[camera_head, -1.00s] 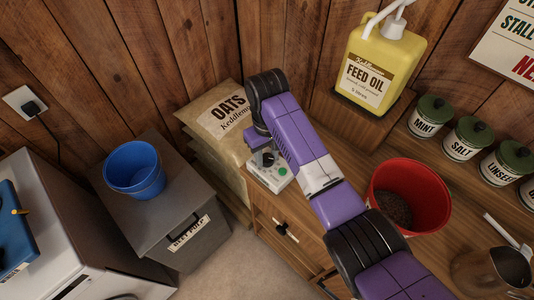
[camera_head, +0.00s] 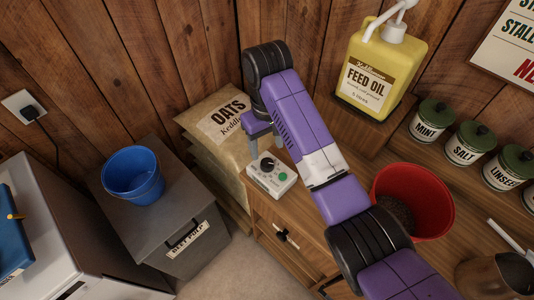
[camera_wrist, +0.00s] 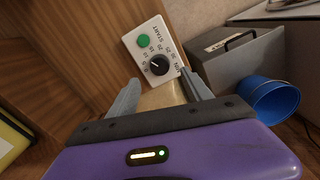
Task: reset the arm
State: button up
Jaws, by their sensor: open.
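My gripper (camera_head: 264,137) is open and empty above the back left corner of the wooden counter, in front of the oats sacks. In the wrist view, the two fingers of my gripper (camera_wrist: 160,92) stand apart with nothing between them but the counter surface below. A white timer box (camera_head: 271,176) with a black dial and a green button sits on the counter just below and beside the gripper. The timer box also shows in the wrist view (camera_wrist: 150,52), beyond the fingertips and apart from them as far as I can tell.
A yellow feed oil jug (camera_head: 380,72) stands on a wooden riser at the back. A red bucket (camera_head: 438,200) with feed is right of my arm, beside green-lidded canisters (camera_head: 466,142). Stacked oats sacks (camera_head: 217,125) stand left. A blue bucket (camera_head: 133,174) sits on a grey bin (camera_head: 165,215).

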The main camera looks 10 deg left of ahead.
jog(key=shift+r, duration=0.5)
